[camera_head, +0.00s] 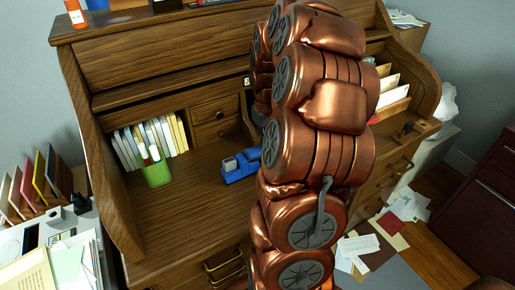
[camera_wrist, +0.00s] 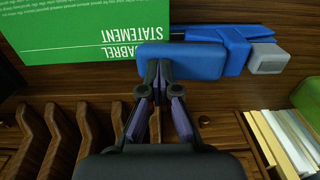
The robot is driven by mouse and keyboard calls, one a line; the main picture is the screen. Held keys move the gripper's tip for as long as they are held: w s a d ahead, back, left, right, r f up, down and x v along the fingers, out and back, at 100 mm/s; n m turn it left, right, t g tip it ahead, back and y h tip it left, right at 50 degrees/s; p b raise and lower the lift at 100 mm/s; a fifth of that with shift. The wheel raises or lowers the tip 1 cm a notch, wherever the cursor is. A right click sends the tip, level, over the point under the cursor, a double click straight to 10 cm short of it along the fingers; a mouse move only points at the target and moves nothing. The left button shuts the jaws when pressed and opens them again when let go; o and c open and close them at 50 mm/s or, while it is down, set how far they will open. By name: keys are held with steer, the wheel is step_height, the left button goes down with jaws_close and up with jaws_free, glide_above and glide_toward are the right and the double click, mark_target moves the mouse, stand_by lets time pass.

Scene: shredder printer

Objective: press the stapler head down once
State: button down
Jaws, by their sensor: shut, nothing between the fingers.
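The blue stapler (camera_head: 240,168) lies on the desk's writing surface in the head view, partly hidden on its right by my arm. It has a grey block at its left end. In the wrist view the blue stapler (camera_wrist: 190,60) spans the upper middle, with its grey end (camera_wrist: 268,58) at the right. My gripper (camera_wrist: 160,72) is shut and empty, its fingertips overlapping the wide blue part in that view. I cannot tell whether they touch it. In the head view my gripper is hidden behind my arm.
A green printed sheet (camera_wrist: 70,30) lies beside the stapler in the wrist view. Wooden dividers (camera_wrist: 80,122) are at lower left there.

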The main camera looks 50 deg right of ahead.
stand_by(0.3)
step_height(320, 180, up, 8)
steer(key=p, duration=0.2)
stand_by(0.7)
steer(key=shift+f, duration=0.1)
